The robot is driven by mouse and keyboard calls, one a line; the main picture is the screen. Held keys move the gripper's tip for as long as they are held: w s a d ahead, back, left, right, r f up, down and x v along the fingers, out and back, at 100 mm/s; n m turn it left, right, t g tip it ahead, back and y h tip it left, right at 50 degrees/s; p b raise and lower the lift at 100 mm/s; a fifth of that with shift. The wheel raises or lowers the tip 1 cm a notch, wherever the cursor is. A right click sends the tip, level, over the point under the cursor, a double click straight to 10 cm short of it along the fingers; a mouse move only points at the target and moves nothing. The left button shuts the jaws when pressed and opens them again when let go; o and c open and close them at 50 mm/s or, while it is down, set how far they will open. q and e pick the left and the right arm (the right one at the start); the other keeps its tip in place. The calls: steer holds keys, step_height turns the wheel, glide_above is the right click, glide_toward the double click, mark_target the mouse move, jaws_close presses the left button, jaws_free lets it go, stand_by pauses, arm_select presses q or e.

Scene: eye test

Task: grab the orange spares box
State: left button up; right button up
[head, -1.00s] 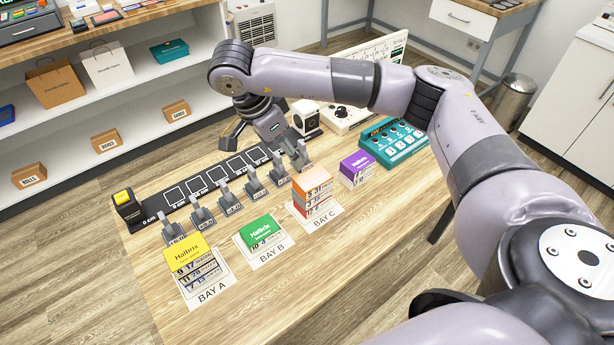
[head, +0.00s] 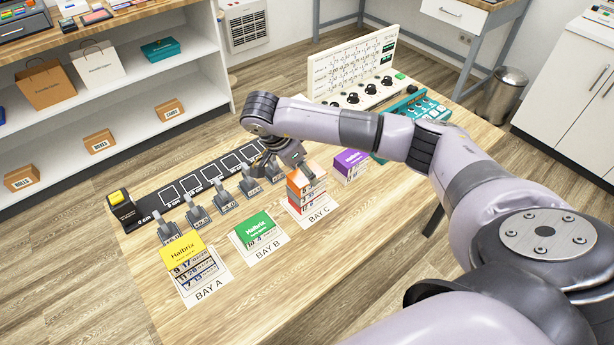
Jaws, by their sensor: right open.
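The orange box (head: 309,171) lies on top of a small stack of boxes on the card marked BAY C (head: 322,219). The boxes under it have orange and red faces. My right gripper (head: 304,172) is open, pointing down at the back left of the orange box's top. It covers part of that box, and I cannot tell whether it touches it. My left gripper is not in view.
A yellow-topped stack (head: 184,251) stands on BAY A and a green box (head: 256,229) on BAY B. A purple box (head: 350,160) is to the right. Behind are a row of grey clips (head: 197,213), a black strip (head: 150,205) and a teal panel (head: 412,108). The table front is clear.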

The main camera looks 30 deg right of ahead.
steer(key=p+x, duration=0.1)
steer(key=x, duration=0.2)
steer(key=shift+d+f, duration=0.25)
steer(key=shift+f, duration=0.05)
steer(key=shift+d+f, duration=0.2)
steer(key=shift+f, duration=0.2)
steer(key=c, duration=1.3)
